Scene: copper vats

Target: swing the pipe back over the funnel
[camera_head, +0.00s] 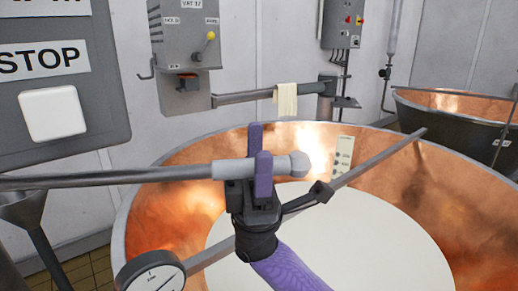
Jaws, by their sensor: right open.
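The pipe (120,176) is a grey tube that comes in from the left edge and ends in a lighter, thicker nozzle over the copper vat (180,220). The funnel (22,205) is a dark grey cone at the far left, just below the pipe's left part; the nozzle end is well to its right. My right gripper (259,160), with purple fingers, reaches up from the bottom. Its jaws are open, with one finger behind the pipe's thick end and one in front. Whether they touch it I cannot tell. My left gripper is not in view.
A bar with a round dial gauge (152,274) lies across the vat, passing close behind my gripper. The vat holds white liquid (370,240). A panel with a STOP button (54,114) stands at upper left. A cloth (286,100) hangs on a rear arm. Another vat (455,122) is at right.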

